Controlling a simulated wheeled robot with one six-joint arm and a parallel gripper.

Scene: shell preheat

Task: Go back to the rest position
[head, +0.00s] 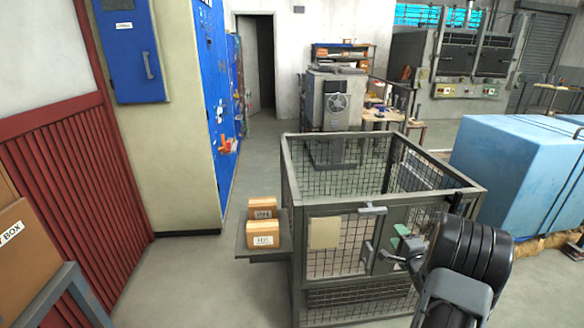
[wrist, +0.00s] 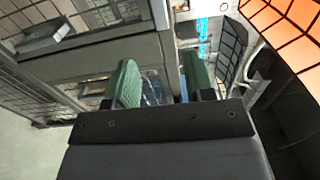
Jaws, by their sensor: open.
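My gripper (head: 399,248) has green finger pads and is at the near right, in front of a grey mesh cage (head: 328,208). In the wrist view the two green fingers of my gripper (wrist: 161,82) stand apart with nothing between them. The cage frame (wrist: 100,62) shows behind and to the left of the fingers, tilted in that view. I cannot tell whether the fingers touch the cage. My dark arm hides part of the cage's right side in the head view.
Two small labelled boxes (head: 262,232) sit on a shelf at the cage's left side. A large blue block (head: 520,175) stands to the right. A blue cabinet (head: 218,90) and red ribbed panel (head: 75,190) are left. The floor (head: 195,265) left of the cage is clear.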

